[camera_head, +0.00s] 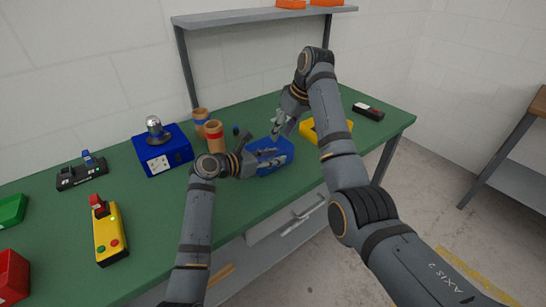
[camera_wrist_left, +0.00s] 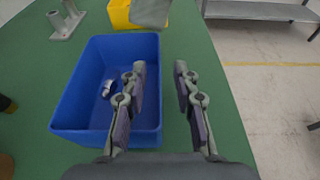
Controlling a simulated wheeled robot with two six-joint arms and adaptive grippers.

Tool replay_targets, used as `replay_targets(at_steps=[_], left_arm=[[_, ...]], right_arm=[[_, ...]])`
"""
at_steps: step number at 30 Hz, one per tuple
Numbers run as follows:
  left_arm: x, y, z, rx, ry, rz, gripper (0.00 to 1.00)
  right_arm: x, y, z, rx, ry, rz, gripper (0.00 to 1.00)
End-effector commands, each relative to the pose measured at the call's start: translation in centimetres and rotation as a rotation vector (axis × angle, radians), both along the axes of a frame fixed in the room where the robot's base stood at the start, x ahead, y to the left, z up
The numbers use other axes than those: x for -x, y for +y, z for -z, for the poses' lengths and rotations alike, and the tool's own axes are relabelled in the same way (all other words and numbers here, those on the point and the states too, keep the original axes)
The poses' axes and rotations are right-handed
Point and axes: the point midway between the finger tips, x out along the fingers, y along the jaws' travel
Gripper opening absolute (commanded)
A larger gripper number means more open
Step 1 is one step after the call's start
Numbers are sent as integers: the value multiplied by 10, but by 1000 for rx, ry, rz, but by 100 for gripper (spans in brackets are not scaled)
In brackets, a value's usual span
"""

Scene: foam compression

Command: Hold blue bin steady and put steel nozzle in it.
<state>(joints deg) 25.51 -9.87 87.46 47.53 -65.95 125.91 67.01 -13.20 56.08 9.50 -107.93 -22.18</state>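The blue bin (camera_head: 283,152) stands on the green table, and it fills the left of the left wrist view (camera_wrist_left: 85,128). A small shiny metal piece, seemingly the steel nozzle (camera_wrist_left: 107,88), lies on the bin's floor. My left gripper (camera_head: 256,150) is at the bin; in the left wrist view its fingers (camera_wrist_left: 160,70) are apart, one over the bin's inside and one outside its right wall. My right gripper (camera_head: 277,132) hangs above the bin with its fingers apparently parted and nothing visible between them.
A yellow bin (camera_head: 335,131) stands behind the blue one. A grey bracket with posts (camera_wrist_left: 66,22) is beside the bins. The shelf post (camera_head: 187,70) rises behind.

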Motion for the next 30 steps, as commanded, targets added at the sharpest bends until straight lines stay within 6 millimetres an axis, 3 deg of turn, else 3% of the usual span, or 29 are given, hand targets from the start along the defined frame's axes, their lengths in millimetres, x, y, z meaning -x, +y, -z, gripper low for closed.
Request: replay_targets(at_steps=[10, 21, 30], left_arm=[[3, 6, -1, -1, 0, -1, 32], [50, 70, -25, -7, -1, -3, 32], [67, 93, -35, -1, 1, 0, 32]], right_arm=[[0, 0, 0, 0, 0, 0, 38], [0, 0, 0, 0, 0, 0, 38], [0, 0, 0, 0, 0, 0, 38]])
